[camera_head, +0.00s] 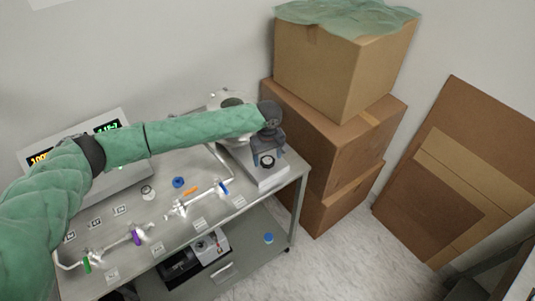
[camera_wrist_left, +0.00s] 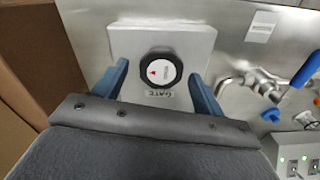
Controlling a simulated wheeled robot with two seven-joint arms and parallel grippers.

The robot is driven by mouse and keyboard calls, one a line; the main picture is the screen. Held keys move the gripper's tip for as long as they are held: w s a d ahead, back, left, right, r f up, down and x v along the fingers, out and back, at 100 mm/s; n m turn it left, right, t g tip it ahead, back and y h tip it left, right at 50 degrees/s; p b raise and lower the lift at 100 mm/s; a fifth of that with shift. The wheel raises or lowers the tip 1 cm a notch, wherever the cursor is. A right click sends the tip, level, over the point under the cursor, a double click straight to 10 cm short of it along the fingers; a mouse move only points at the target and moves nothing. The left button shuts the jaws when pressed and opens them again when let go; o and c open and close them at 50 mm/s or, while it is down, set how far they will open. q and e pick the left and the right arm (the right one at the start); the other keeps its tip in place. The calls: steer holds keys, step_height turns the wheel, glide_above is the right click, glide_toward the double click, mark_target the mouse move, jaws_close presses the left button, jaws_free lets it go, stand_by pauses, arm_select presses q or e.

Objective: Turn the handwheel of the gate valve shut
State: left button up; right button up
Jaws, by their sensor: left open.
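The gate valve's handwheel is a black-rimmed round knob with a white face and a red mark. In the left wrist view the handwheel (camera_wrist_left: 160,70) sits on a pale block labelled GATE (camera_wrist_left: 125,40). My left gripper (camera_wrist_left: 160,85) is open, with one blue finger on each side of the wheel and a gap on both sides. In the head view the left gripper (camera_head: 268,145) points down above the handwheel (camera_head: 267,161), at the right end of the steel table. My right gripper is not in view.
The steel table (camera_head: 240,230) carries pipework with blue, purple and green handles (camera_head: 136,237), plus a gauge box (camera_head: 130,180) with lit displays. Stacked cardboard boxes (camera_head: 340,70) stand close on the right. Flat cardboard (camera_head: 450,170) leans on the wall. Floor (camera_head: 335,265) is free in front.

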arm_select(q)
steer(key=shift+s+f, duration=0.15)
steer(key=shift+f, duration=0.15)
steer(key=c, duration=1)
steer(key=shift+o, duration=0.2)
